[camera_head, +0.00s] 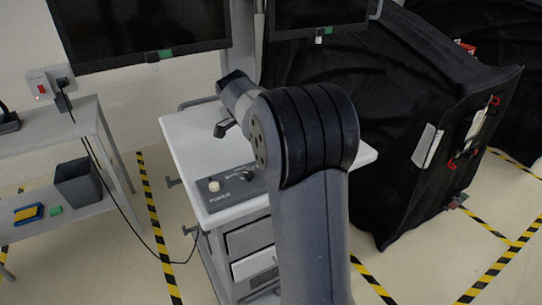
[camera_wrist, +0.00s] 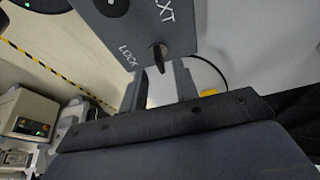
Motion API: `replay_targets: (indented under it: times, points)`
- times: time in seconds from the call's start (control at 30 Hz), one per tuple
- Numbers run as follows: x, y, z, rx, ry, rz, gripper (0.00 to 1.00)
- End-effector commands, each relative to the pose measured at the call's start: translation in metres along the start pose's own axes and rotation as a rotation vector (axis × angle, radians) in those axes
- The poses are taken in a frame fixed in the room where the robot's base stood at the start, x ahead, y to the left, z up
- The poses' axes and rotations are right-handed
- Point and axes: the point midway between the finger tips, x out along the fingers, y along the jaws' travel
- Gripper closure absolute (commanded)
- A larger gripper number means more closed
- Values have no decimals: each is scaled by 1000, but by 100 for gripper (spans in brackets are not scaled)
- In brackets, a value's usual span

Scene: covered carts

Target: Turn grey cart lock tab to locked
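A grey control panel (camera_wrist: 140,30) in the wrist view carries white lettering that reads LOCK and what looks like EXT. A small dark tab (camera_wrist: 157,52) sticks out near its lower edge, beside the LOCK lettering. My gripper (camera_wrist: 160,77) has its two fingers apart with nothing between them; the tab is just beyond the fingertips, roughly in line with the gap. I cannot tell whether they touch. In the head view the panel (camera_head: 232,190) lies on the white-topped cart (camera_head: 190,140), with a dark knob (camera_head: 248,174); my arm covers part of the cart.
A pale round button (camera_head: 214,186) sits by the POWER label. Monitors (camera_head: 140,25) hang behind the cart. A black-covered cart (camera_head: 400,120) stands right. A shelf table (camera_head: 60,135) stands left, with a cable (camera_head: 120,212) running across the floor to the cart.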

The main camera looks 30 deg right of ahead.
Motion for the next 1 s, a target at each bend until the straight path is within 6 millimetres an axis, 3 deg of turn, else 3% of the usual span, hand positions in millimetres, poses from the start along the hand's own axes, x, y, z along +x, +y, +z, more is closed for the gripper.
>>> replay_targets:
  times: [0.2,0.4,0.8,1.0]
  points:
    - [-47,-1,0,0,0,-4,71]
    - [-73,-1,0,0,0,-2,71]
    - [-79,0,0,0,0,0,71]
    - [-68,0,0,0,0,3,71]
